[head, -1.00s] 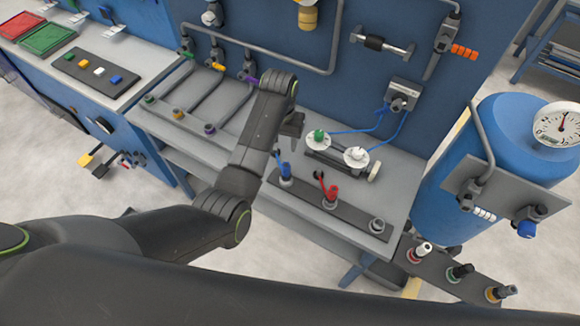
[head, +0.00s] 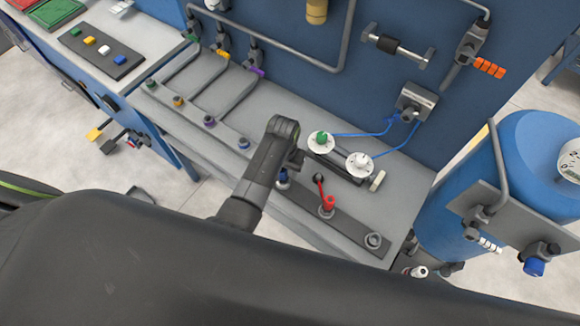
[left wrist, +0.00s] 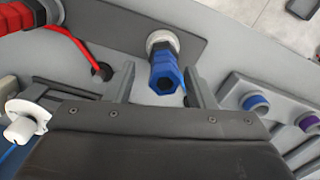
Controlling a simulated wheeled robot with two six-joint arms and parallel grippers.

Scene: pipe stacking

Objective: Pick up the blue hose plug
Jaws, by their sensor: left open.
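The blue hose plug (left wrist: 165,70) stands in a pale round socket on a dark strip, its hexagonal end facing my left wrist camera. In the head view the plug (head: 283,176) shows only in part beside my left gripper (head: 295,160). In the left wrist view my left gripper (left wrist: 162,82) is open, with one finger to each side of the plug and gaps visible on both sides. I cannot tell how far the fingertips reach along it. My right gripper is not in view.
A red plug (head: 328,203) stands in the same dark strip (head: 350,226), with an empty socket (head: 373,240) farther right. White round fittings (head: 359,164) with blue hoses lie behind. Several coloured ports (head: 209,121) line the bench to the left. A blue tank (head: 543,165) stands at right.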

